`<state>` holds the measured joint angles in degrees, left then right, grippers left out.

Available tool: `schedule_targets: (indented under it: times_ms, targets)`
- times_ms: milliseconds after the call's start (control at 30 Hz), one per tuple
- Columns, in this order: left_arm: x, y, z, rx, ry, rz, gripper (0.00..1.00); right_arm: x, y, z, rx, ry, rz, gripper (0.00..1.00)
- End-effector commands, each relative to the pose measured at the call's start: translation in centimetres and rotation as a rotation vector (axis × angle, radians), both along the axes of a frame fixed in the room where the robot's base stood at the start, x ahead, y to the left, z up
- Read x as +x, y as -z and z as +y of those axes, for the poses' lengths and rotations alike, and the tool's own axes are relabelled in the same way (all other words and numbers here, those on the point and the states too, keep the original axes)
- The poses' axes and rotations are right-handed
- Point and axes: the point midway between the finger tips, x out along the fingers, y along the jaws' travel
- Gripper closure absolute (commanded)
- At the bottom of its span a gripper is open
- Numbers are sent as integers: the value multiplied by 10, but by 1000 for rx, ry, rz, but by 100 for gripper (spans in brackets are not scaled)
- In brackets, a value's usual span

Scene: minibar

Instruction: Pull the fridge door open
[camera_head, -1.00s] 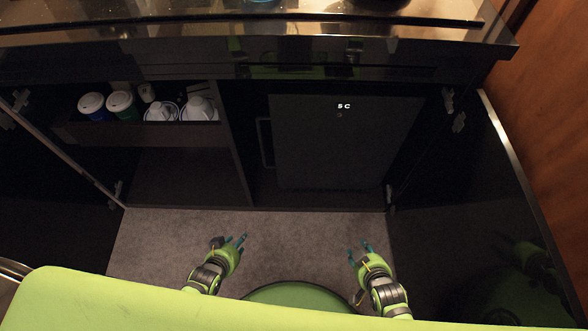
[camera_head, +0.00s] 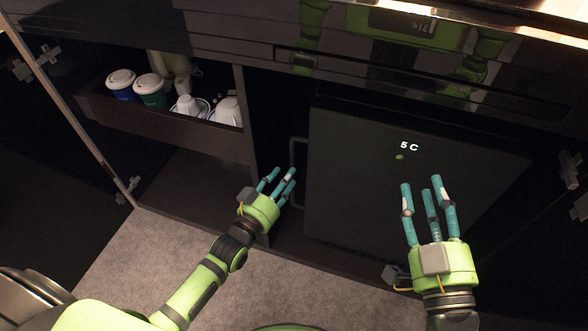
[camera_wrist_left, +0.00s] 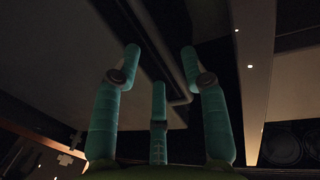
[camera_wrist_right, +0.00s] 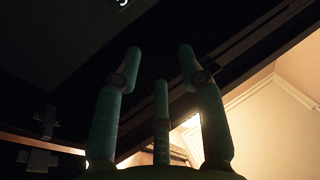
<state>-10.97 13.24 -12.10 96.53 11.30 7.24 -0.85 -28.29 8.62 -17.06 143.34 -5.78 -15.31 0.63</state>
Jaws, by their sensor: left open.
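The black fridge door (camera_head: 350,180) shows a lit "5 C" and appears closed inside the cabinet. Its dark bar handle (camera_head: 292,152) runs along the door's left edge, partly hidden by my left fingers. My left gripper (camera_head: 278,173) is open just in front of the handle's lower part. In the left wrist view the handle (camera_wrist_left: 182,100) passes near the spread fingers (camera_wrist_left: 160,62); I cannot tell whether they touch it. My right gripper (camera_head: 422,183) is open and empty in front of the door's right part. Its spread fingers also show in the right wrist view (camera_wrist_right: 160,62).
A cabinet divider (camera_head: 245,120) stands close to the left of the handle. A drawer (camera_head: 165,128) with lidded cups and white crockery lies left of it. Open cabinet doors flank both sides. The counter (camera_head: 480,85) overhangs above, and carpet (camera_head: 140,255) is clear below.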

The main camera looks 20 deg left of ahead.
Motion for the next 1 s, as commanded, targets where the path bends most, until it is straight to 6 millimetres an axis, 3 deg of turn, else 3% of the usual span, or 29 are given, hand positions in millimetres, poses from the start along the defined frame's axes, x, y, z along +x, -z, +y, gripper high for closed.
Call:
schedule_targets:
  times_ms: [200, 400, 600, 900, 933, 1000]
  targets:
    - [25, 2, -6, -1, 0, 0, 56, -16, -42, 10, 64, -42, -232, 60]
    - [41, 2, -10, -1, 0, 2, 56, -34, -71, 15, 112, -73, -399, 60]
    - [48, 2, -11, 1, 0, 3, 56, -45, -85, 16, 138, -88, -479, 60]
    - [49, 1, -12, 1, 0, 3, 56, -47, -87, 16, 141, -90, -490, 60]
    - [49, 1, -12, 1, 0, 3, 64, -47, -87, 16, 141, -90, -490, 60]
    - [49, 1, -12, 1, 0, 3, 92, -47, -87, 17, 141, -90, -490, 60]
